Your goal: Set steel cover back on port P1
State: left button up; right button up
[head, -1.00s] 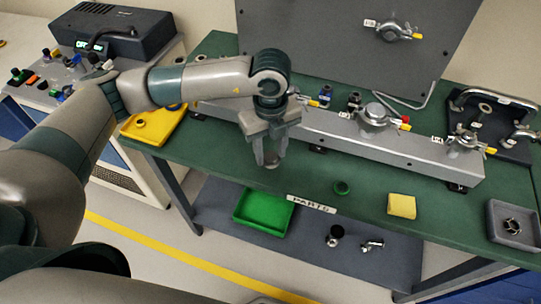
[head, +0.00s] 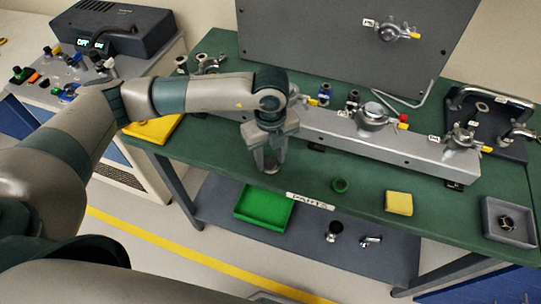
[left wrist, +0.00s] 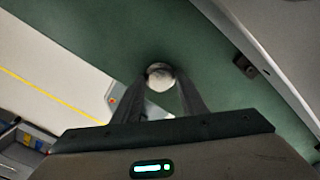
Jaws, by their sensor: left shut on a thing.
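My left gripper (head: 268,170) hangs fingers down over the green bench, in front of the grey metal box beam (head: 410,145). In the left wrist view its fingers are shut on a small round silver piece (left wrist: 160,75), which looks like the steel cover. The head view barely shows this piece between the fingertips. The beam carries clamped ports: a middle one (head: 373,116) and a right one (head: 462,140), with small white labels too small to read. The beam's left part is hidden behind my left arm, so I cannot make out port P1. My right gripper is out of view.
A green tray (head: 264,208) and small fittings are on the lower shelf. A tall grey panel (head: 350,40) stands behind the beam.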

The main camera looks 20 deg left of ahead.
aim_at(270, 163)
pick_arm(q)
jog(key=shift+f, duration=0.25)
jog(key=o, duration=1.1)
jog(key=shift+c, duration=0.2)
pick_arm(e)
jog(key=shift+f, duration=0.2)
pick_arm(q)
jog(key=shift+r, duration=0.1)
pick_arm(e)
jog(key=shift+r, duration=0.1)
pick_arm(q)
notch_tip(270, 163, up, 4)
jog(key=b, duration=0.3)
jog(key=shift+s+r, duration=0.1)
jog(key=shift+r, duration=0.05)
notch_tip(270, 163, up, 13)
jog(key=b, duration=0.3)
jog(key=shift+b, duration=0.4)
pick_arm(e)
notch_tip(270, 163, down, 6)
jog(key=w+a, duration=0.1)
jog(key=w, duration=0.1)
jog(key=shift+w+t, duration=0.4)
